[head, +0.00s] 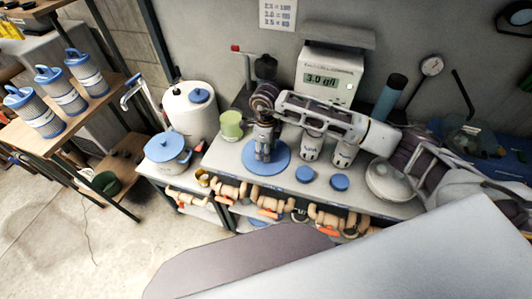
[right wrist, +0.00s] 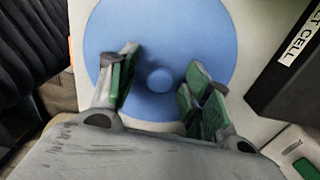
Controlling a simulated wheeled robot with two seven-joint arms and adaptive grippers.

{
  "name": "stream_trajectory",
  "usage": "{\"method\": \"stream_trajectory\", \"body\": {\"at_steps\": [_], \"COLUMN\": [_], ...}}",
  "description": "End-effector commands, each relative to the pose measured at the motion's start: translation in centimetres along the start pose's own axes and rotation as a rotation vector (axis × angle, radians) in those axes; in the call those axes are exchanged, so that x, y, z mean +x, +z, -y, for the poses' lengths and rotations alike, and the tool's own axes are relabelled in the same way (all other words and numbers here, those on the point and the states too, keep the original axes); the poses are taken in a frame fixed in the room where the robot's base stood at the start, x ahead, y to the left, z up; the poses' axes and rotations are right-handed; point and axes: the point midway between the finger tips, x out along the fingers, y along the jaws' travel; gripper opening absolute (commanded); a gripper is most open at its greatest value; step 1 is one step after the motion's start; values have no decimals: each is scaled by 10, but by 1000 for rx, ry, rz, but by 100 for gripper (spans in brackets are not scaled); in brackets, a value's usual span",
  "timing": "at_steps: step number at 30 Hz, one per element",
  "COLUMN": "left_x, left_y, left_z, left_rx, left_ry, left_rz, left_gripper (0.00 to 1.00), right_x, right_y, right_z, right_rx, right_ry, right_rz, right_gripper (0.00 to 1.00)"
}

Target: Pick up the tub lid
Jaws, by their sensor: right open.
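The tub lid (head: 280,165) is a flat blue disc lying on the pale bench top. In the right wrist view the blue lid (right wrist: 158,25) has a small round knob at its centre. My right gripper (head: 264,152) points down over the lid. I cannot tell how far the fingertips are above the lid. My left gripper is not in view.
A green cup (head: 231,125) and a white tank (head: 191,112) stand left of the lid. A display box (head: 328,75) is behind. Small blue caps (head: 339,182) lie right of the lid. A blue-lidded pot (head: 166,148) stands at the bench's left end.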

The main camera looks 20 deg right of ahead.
Motion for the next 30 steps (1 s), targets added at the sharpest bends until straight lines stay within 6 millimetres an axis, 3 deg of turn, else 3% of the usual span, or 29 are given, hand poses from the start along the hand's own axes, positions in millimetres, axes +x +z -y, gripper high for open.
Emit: {"method": "stream_trajectory", "body": {"at_steps": [14, 26, 30], "left_x": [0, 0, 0], "left_y": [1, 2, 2], "left_z": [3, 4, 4], "left_rx": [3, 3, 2], "left_ry": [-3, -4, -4], "left_rz": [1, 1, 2], "left_gripper": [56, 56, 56], "right_x": [2, 2, 2], "right_y": [0, 0, 0], "right_z": [0, 0, 0], "right_rx": [0, 0, 0], "right_ry": [0, 0, -1], "right_rz": [1, 1, 1], "right_gripper": [49, 0, 0]}}
